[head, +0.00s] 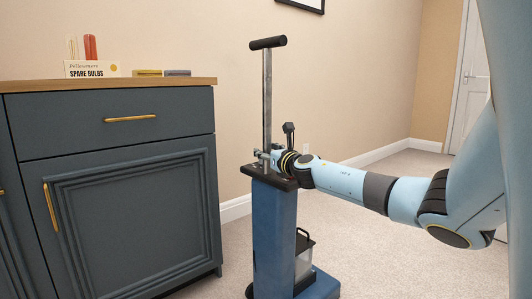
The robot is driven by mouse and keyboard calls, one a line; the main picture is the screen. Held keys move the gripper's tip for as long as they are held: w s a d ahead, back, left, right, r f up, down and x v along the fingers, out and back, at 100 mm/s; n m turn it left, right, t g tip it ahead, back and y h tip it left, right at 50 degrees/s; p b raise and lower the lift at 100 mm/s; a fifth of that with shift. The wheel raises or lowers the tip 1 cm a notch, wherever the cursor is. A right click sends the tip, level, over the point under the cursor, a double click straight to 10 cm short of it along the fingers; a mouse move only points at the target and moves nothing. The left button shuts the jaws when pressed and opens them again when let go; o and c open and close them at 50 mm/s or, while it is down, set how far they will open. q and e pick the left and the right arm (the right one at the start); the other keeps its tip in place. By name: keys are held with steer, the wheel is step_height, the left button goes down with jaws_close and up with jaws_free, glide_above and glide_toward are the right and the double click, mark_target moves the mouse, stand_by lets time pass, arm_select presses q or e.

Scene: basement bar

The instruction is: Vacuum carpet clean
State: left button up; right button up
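A blue upright vacuum (272,235) stands on the beige carpet (375,245). It has a black top plate, a metal pole with a black T-shaped handle (268,43), and a clear canister (304,264) with a black grip low on its right side. My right arm comes in from the right. My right gripper (266,155) is at the lower part of the pole, just above the top plate. Its fingers are small and partly merge with the pole, so I cannot tell whether they are closed around it. My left gripper is not in view.
A dark blue cabinet (118,185) with a wooden top stands at the left, near the vacuum. On it are a spare bulbs sign (92,69), a red item (90,47) and small boxes. A white door (474,85) is at the far right. Carpet is open along the wall.

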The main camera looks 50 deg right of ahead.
steer(key=shift+s, duration=0.1)
steer(key=v, duration=1.1)
steer(key=shift+s+a, duration=0.2)
steer(key=shift+s, duration=0.15)
